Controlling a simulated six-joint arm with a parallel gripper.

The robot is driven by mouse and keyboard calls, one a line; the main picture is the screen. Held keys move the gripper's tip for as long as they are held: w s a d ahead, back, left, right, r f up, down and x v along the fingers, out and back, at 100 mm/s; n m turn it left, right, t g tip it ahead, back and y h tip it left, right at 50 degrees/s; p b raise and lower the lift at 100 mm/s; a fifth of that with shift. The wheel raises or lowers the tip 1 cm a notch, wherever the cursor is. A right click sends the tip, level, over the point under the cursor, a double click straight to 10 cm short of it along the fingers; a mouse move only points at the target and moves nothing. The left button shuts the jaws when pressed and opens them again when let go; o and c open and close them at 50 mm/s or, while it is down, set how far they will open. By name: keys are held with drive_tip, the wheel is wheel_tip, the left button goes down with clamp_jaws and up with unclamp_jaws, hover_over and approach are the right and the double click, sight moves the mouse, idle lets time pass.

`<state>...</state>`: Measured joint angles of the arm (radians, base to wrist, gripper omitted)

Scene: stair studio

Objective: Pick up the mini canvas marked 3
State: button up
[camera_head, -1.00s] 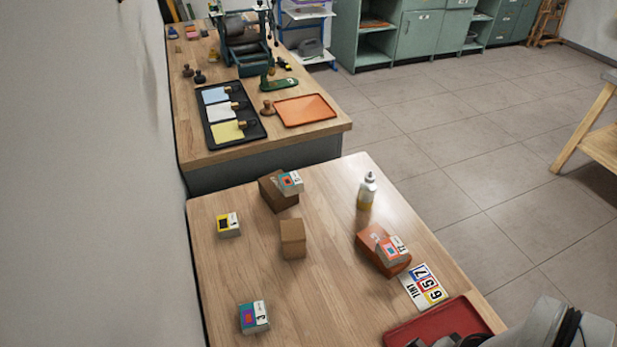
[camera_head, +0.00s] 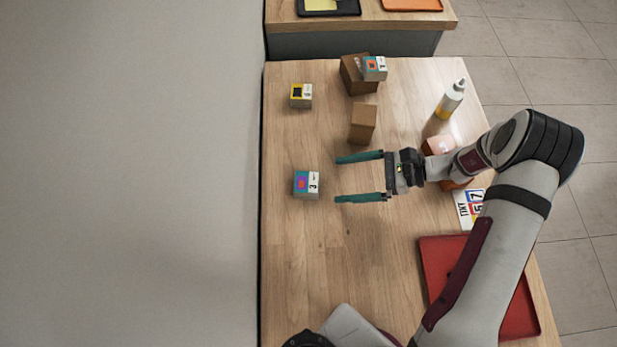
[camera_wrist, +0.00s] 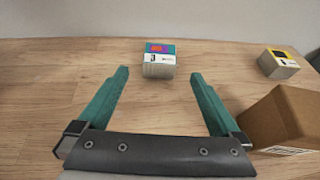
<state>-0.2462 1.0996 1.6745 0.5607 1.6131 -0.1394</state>
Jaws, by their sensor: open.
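The mini canvas marked 3 (camera_head: 306,185) lies on the wooden table, left of my gripper in the head view. It is a small block with a purple, red and teal picture and a white strip with a 3. In the wrist view the canvas (camera_wrist: 159,60) is ahead, between the lines of the two fingers and beyond their tips. My gripper (camera_head: 338,178) is open and empty, its two teal fingers pointing at the canvas with a gap left. The open fingers also show in the wrist view (camera_wrist: 160,73).
A small brown box (camera_head: 363,122) stands just above my gripper in the head view. A yellow-marked canvas (camera_head: 301,96), another box (camera_head: 352,76) with a canvas (camera_head: 375,67) on it, and a bottle (camera_head: 450,101) stand farther back. A red tray (camera_head: 440,262) lies at lower right.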

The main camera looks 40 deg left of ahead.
sight(314, 182)
drive_tip(key=x, duration=0.8)
drive_tip(key=shift+s+a+f, duration=0.15)
drive_tip(key=shift+s+a, duration=0.1)
drive_tip(key=shift+s, duration=0.05)
drive_tip(key=c, duration=1.4)
